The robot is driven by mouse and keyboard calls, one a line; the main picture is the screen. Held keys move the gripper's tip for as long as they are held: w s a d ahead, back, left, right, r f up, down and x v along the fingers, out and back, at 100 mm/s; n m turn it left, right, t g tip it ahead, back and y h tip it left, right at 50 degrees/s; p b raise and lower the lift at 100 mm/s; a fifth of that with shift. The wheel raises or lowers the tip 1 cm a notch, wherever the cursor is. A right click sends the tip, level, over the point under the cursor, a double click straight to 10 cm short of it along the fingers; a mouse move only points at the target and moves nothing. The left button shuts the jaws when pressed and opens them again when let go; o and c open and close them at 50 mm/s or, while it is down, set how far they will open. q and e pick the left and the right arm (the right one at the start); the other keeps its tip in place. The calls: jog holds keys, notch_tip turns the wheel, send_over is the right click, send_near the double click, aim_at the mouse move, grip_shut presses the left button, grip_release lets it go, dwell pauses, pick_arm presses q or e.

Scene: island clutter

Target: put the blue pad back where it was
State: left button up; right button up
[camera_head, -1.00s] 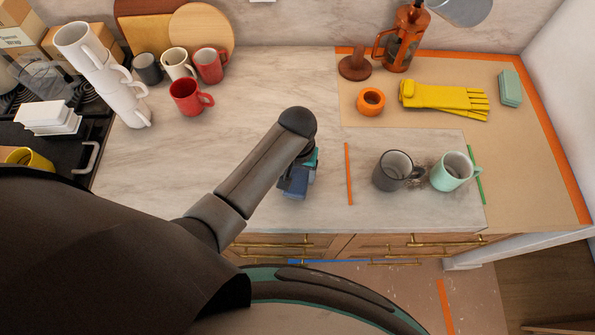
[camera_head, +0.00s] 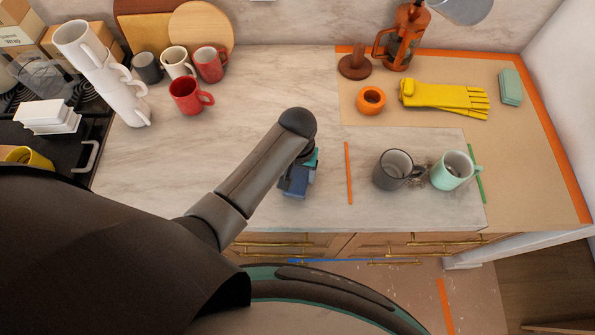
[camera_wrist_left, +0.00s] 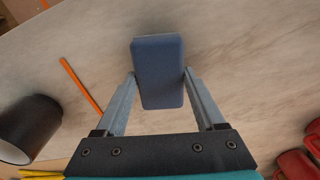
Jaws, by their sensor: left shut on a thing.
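The blue pad (camera_wrist_left: 159,72) is a flat rounded block between the two fingers of my left gripper (camera_wrist_left: 159,82) in the left wrist view. The fingers touch its sides and are shut on it. In the head view the blue pad (camera_head: 293,186) shows below my left wrist, near the front edge of the marble counter (camera_head: 250,150), and my arm hides part of it. I cannot tell whether it touches the counter. My right gripper is not in view.
An orange strip (camera_head: 348,172) lies right of the pad, then a dark mug (camera_head: 391,173) and a mint mug (camera_head: 449,172). Yellow gloves (camera_head: 440,97), an orange ring-shaped cup (camera_head: 371,100) and a green pad (camera_head: 511,87) lie behind. Mugs crowd the back left; the counter's middle is clear.

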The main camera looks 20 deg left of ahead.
pick_arm(q)
jog(key=shift+f, duration=0.4)
dwell(0.4)
jog(key=o, duration=1.2)
jog(key=shift+c, duration=0.2)
jog(key=shift+r, duration=0.1)
jog(key=shift+r, duration=0.35)
notch_tip(320, 180, up, 14)
jog(key=shift+r, duration=0.2)
jog(key=shift+s, duration=0.1)
